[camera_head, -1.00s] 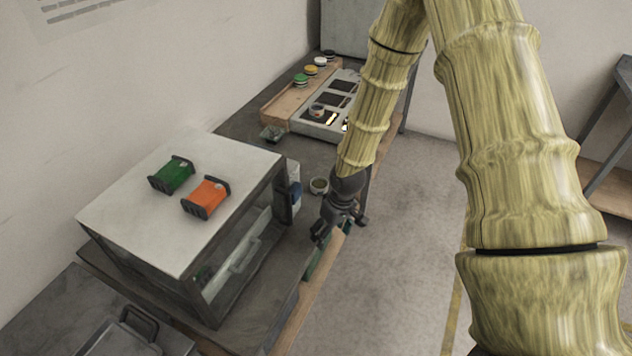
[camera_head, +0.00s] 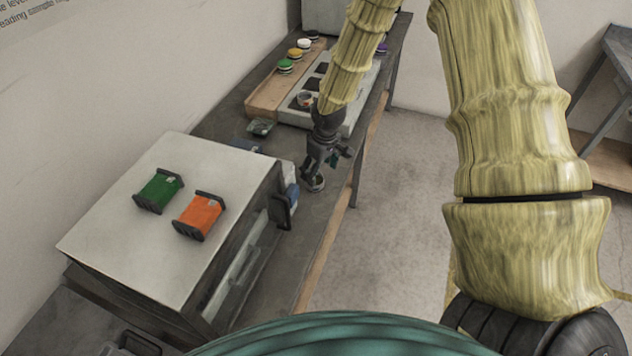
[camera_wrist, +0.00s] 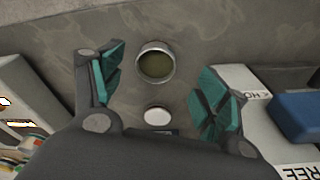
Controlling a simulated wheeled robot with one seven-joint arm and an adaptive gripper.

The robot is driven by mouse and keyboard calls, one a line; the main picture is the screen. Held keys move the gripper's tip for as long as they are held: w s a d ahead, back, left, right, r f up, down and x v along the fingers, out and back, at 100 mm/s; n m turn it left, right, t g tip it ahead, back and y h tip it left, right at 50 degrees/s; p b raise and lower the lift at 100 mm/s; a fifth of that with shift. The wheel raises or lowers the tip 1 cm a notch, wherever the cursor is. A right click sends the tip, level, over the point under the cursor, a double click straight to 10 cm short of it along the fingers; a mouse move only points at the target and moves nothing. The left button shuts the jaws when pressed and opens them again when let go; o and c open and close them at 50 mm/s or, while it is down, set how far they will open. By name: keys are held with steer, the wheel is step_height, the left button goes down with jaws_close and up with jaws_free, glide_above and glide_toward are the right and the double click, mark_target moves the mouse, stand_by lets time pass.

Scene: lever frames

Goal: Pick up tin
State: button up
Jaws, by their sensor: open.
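The tin (camera_wrist: 155,65) is a small round metal can, open at the top, with a dull olive inside. It stands upright on the grey bench. In the head view the tin (camera_head: 319,184) is partly hidden behind my gripper (camera_head: 325,166). In the wrist view my gripper (camera_wrist: 158,78) is open, with one teal-padded finger to each side of the tin. The fingers look apart from it, and nothing is held. How high they are above the bench is hard to tell.
A white-topped cabinet (camera_head: 115,225) carries a green block (camera_head: 159,190) and an orange block (camera_head: 199,215). A grey panel (camera_head: 350,117) and a wooden rack (camera_head: 265,98) with coloured lids stand farther back. A blue object (camera_wrist: 300,108) sits right of the tin.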

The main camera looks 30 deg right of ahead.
mark_target(317, 183)
steer(key=shift+w+a+f, duration=0.15)
steer(key=shift+w+f, duration=0.9)
steer(key=shift+f, duration=0.2)
steer(key=shift+s+p, duration=0.4)
steer(key=shift+p, duration=0.05)
steer(key=shift+f, duration=0.3)
steer(key=f, duration=0.1)
steer(key=w+f+p, duration=0.1)
steer(key=shift+f+p, duration=0.3)
steer(key=shift+f, duration=0.1)
steer(key=shift+s+f, duration=0.1)
steer(key=shift+f, duration=0.25)
steer(key=shift+a+f, duration=0.1)
steer(key=shift+f, duration=0.2)
steer(key=c, duration=1.1)
